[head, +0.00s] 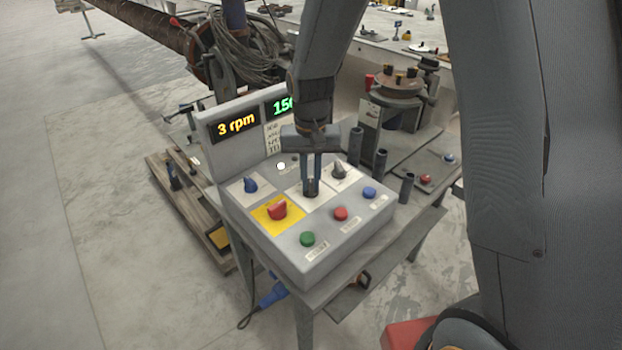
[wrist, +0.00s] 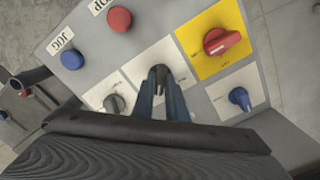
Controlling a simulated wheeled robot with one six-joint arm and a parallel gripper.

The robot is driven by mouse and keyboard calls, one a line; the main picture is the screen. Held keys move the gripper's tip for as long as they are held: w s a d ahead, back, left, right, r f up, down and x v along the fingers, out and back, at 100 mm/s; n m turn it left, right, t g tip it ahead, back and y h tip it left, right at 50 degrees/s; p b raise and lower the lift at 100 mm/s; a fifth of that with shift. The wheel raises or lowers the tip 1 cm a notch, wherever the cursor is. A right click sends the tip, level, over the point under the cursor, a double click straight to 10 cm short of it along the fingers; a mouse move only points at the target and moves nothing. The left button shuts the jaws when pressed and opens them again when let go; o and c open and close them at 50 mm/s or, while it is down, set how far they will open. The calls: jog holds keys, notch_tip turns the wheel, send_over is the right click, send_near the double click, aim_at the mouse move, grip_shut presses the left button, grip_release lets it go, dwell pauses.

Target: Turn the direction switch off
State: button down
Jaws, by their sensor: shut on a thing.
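My gripper (head: 311,182) points down at the grey control box (head: 268,233). In the wrist view, its two fingers (wrist: 161,92) are shut on a black rotary knob (wrist: 160,73) on a white plate in the middle of the panel. The knob's label does not show, so I cannot read whether it is the direction switch. A red knob on a yellow plate (head: 277,210), a blue knob (head: 250,184) and a grey knob (head: 339,170) stand around it. The fingers hide most of the held knob in the head view.
Green (head: 307,239), red (head: 340,213) and blue (head: 370,193) push buttons line the box's front edge. A display (head: 236,124) at the back reads 3 rpm. Dark upright tubes (head: 380,161) stand right of the box. A wooden pallet (head: 196,212) lies on the floor at left.

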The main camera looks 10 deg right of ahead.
aim_at(311, 183)
jog(key=n+p, duration=0.1)
jog(key=n, duration=0.3)
jog(key=shift+n, duration=1.9)
jog(key=shift+p, duration=0.3)
jog(key=c, duration=1.8)
grip_release()
jog(key=shift+o, duration=0.2)
jog(key=shift+r+b, duration=1)
jog(key=shift+r, duration=2.9)
